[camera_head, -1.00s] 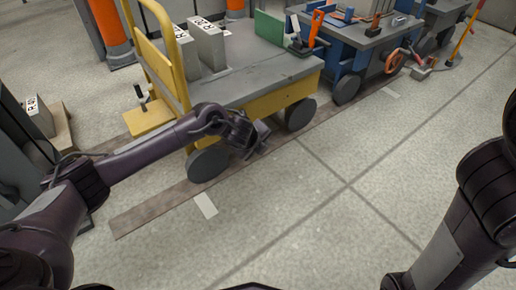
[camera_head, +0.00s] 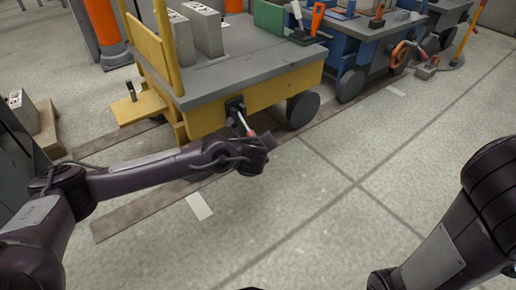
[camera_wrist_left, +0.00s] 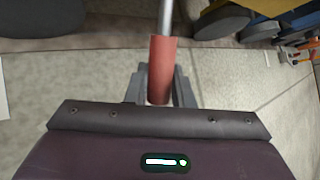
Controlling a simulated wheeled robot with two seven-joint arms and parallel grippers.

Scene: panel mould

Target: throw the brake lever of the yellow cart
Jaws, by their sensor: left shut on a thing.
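The yellow cart (camera_head: 262,97) with a grey deck stands at the upper left of the head view. Its brake lever (camera_head: 243,121) is a metal rod that comes out of a dark bracket (camera_head: 235,106) on the cart's side and slants down. In the left wrist view the lever's red grip (camera_wrist_left: 161,70) lies between the fingers. My left gripper (camera_head: 262,142) is shut on that red grip, beside the cart; it also shows in the left wrist view (camera_wrist_left: 160,88). My right arm shows at the right of the head view, but its gripper is out of view.
A dark floor strip (camera_head: 140,212) runs under the carts. The floor in front is clear.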

